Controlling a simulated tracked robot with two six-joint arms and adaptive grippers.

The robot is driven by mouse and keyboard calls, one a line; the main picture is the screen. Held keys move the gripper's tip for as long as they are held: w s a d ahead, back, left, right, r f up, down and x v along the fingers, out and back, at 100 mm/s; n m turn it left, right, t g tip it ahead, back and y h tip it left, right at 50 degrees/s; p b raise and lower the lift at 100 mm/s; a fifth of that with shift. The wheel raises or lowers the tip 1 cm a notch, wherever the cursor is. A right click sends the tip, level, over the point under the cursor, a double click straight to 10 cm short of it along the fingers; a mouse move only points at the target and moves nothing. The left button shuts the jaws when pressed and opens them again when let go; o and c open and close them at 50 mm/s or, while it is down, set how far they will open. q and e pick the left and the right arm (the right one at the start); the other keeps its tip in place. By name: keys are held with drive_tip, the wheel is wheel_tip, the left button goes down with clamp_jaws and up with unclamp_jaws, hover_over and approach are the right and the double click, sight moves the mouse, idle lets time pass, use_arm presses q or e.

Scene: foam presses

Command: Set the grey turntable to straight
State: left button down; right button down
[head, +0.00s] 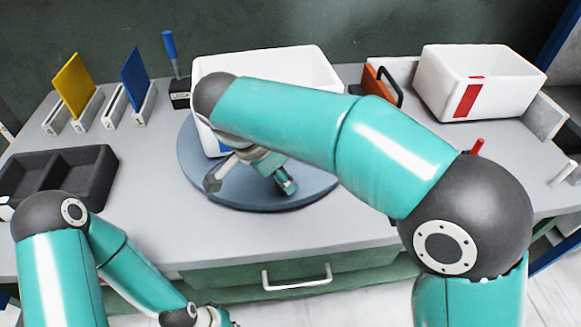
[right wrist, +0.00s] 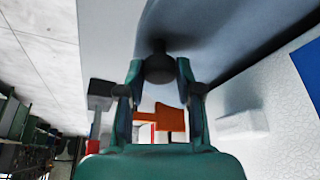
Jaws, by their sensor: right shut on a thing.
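The grey turntable (head: 197,165) is a round blue-grey disc on the table. A white bin (head: 315,62) with a blue mark stands on it, partly hidden by my right arm; the bin's rim looks slightly turned against the table edge. My right gripper (head: 288,187) is low over the front of the disc. In the right wrist view its fingers (right wrist: 160,70) are shut on a dark round knob (right wrist: 160,66) at the turntable (right wrist: 215,22). The knob is hidden in the head view. My left gripper (head: 215,318) is at the bottom edge, mostly cut off, away from the turntable.
A white bin with a red mark (head: 500,68) stands at the back right, near an orange panel (head: 375,85). Yellow (head: 74,85) and blue (head: 134,78) panels stand in holders at the left. A black tray (head: 95,180) lies front left. A drawer handle (head: 297,278) juts out in front.

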drive_tip(key=shift+a+m+p, duration=0.35)
drive_tip(key=shift+a+m, duration=0.15)
drive_tip(key=shift+a, duration=0.3)
drive_tip(key=c, duration=0.8)
unclamp_jaws()
drive_tip(key=shift+s, duration=0.1)
drive_tip(key=shift+r, duration=0.1)
wheel_tip(320, 180, up, 10)
